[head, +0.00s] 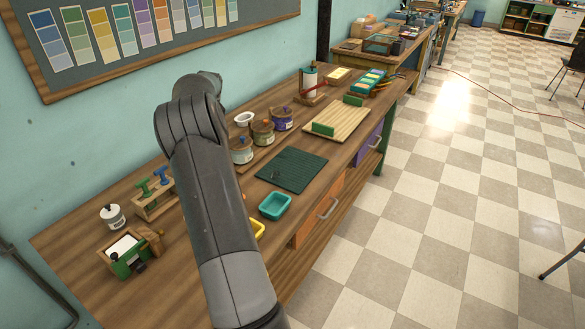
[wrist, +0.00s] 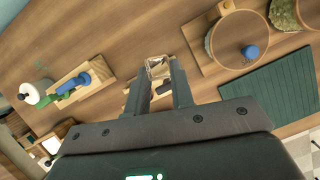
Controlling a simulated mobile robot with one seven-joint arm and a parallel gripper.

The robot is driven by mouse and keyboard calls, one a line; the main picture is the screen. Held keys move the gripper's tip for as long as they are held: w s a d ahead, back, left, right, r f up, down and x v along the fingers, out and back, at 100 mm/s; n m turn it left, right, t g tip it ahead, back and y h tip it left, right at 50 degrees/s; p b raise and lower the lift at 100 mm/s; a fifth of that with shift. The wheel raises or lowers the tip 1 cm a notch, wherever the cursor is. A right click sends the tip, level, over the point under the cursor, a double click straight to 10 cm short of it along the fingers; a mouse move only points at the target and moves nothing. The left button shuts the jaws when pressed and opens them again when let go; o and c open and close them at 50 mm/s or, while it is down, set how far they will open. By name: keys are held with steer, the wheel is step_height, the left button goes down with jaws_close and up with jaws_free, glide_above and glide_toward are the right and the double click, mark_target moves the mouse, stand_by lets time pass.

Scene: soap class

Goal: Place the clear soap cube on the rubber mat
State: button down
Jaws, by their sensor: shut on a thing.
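The clear soap cube (wrist: 157,66) is see-through and sits between the two fingertips of my gripper (wrist: 158,72) in the wrist view, with the fingers shut on it. Whether it touches the wooden surface behind it cannot be told. The dark green ribbed rubber mat (head: 291,171) lies flat on the bench in the head view. It also shows at the right of the wrist view (wrist: 272,96), apart from my gripper. In the head view my arm hides my gripper and the cube.
Lidded jars (head: 262,132) stand behind the mat. A teal tray (head: 275,206) lies in front of it, and a wooden board (head: 337,123) lies to its right. A wooden stand with coloured stamps (head: 152,194) is at the left. The mat's top looks clear.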

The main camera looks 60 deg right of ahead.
steer(key=s+d+m+h, duration=0.15)
steer(key=s+d, duration=0.45)
steer(key=s, duration=0.7)
steer(key=s+d+m+g, duration=0.1)
steer(key=s+d+m, duration=0.2)
steer(key=s+d, duration=0.7)
steer(key=s+d+m+h, duration=0.1)
steer(key=s+d+m, duration=0.15)
steer(key=s, duration=1.35)
steer(key=n, duration=0.1)
glide_above(301, 170)
steer(key=s+a, duration=0.1)
steer(key=shift+y, duration=0.25)
step_height(301, 170, down, 12)
steer(key=shift+s+f, duration=0.1)
steer(key=shift+f, duration=2)
steer(key=shift+f, duration=0.15)
steer(key=c, duration=1.3)
jaws_free()
steer(key=shift+o, duration=0.2)
